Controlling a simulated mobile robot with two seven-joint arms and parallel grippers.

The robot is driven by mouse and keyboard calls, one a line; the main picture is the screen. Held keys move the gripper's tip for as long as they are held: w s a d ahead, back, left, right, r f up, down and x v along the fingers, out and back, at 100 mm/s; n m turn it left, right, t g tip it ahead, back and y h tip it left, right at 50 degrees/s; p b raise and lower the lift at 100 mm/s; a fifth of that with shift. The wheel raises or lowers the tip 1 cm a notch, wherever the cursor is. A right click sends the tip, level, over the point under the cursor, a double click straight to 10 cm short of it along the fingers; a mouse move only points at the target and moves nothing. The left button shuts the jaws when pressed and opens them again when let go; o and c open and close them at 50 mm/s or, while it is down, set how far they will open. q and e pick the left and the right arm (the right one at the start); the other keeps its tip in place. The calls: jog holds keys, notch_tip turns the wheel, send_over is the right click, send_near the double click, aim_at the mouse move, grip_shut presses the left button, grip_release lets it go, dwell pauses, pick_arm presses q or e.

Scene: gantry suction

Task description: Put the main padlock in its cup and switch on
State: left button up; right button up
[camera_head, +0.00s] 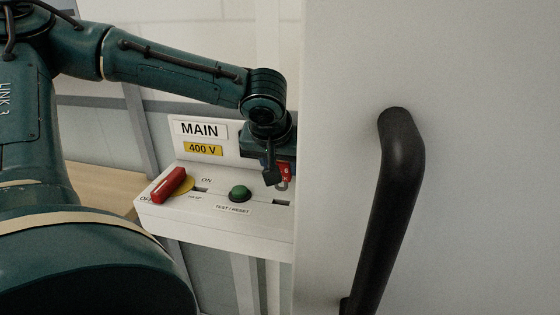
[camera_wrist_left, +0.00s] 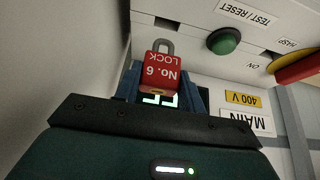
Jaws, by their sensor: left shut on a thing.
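My left gripper (camera_head: 275,174) is shut on a red padlock (camera_head: 286,173) above the right end of the white MAIN switch box (camera_head: 215,236). In the left wrist view, the padlock (camera_wrist_left: 161,76) reads "No. 6 LOCK" upside down, its grey shackle pointing away from the gripper (camera_wrist_left: 162,92). The red switch handle (camera_head: 169,184) lies slanted over a yellow plate, its lower end by the OFF mark; ON is printed to its right. A dark slot (camera_head: 282,202) shows below the padlock. I cannot identify a cup. My right gripper is not in view.
A green TEST/RESET button (camera_head: 240,193) sits between the switch handle and the slot. A white panel (camera_head: 465,230) with a long black handle (camera_head: 388,205) fills the right side and hides the box's right end. A wooden surface (camera_head: 104,188) lies at left.

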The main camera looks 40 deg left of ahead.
aim_at(281, 191)
pick_arm(q)
jog(key=shift+f+b, duration=0.3)
jog(key=shift+f, duration=0.65)
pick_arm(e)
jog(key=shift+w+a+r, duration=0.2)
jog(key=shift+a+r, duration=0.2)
pick_arm(q)
jog(key=shift+f, duration=0.15)
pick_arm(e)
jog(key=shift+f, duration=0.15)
